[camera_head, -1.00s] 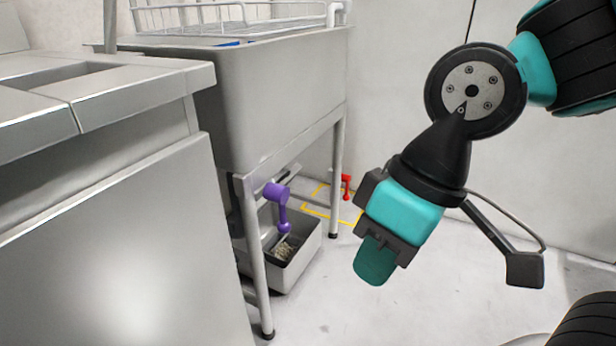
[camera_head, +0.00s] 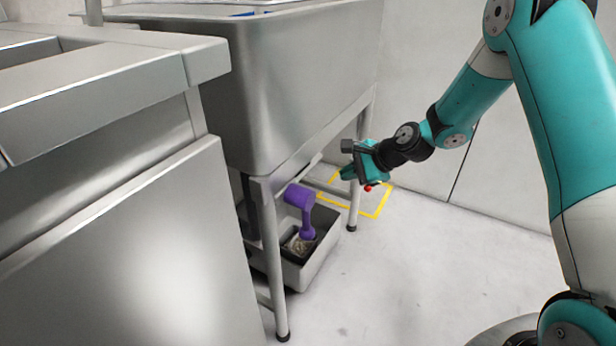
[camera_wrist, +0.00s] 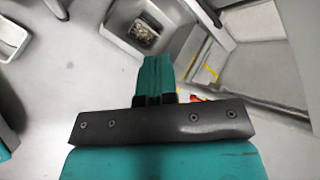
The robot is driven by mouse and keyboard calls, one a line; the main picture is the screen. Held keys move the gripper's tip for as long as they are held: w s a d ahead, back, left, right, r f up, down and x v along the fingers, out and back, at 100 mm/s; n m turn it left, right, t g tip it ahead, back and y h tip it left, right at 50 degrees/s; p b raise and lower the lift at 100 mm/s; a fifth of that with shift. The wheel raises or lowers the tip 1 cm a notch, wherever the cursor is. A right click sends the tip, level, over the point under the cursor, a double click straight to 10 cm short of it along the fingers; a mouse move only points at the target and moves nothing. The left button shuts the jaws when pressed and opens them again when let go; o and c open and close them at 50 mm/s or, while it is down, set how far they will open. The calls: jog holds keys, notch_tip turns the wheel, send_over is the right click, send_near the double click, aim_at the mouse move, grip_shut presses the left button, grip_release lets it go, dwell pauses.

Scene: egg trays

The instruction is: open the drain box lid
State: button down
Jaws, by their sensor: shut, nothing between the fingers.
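My gripper (camera_head: 346,173) is shut and empty, held low beside the sink's far leg, pointing left in the head view. In the wrist view its teal fingers (camera_wrist: 155,72) are together. A red handle (camera_head: 368,188) shows just below the gripper, mostly hidden by it; a bit of red (camera_wrist: 197,98) also shows beside the fingers in the wrist view. A yellow outline (camera_head: 376,213) marks the floor around the red handle. I cannot make out a lid's edges. A grey open box (camera_head: 318,266) with grainy contents stands under the sink; it also shows in the wrist view (camera_wrist: 120,42).
A purple pipe (camera_head: 300,196) hangs over the grey box. The steel sink (camera_head: 310,85) overhangs it, with a near leg (camera_head: 274,270) and a far leg (camera_head: 355,204). A steel counter (camera_head: 130,250) fills the left. The floor (camera_head: 400,290) at the right is clear.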

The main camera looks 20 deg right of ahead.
jog(key=w+d+f+m+t+y, duration=0.25)
jog(key=w+f+m, duration=0.25)
jog(key=f+m, duration=0.4)
jog(key=w+a+f+m+b, duration=0.1)
jog(key=w+a+b, duration=0.5)
jog(key=w+a, duration=0.3)
jog(key=shift+m+t, duration=0.3)
jog(key=shift+t, duration=0.15)
jog(key=shift+w, duration=0.15)
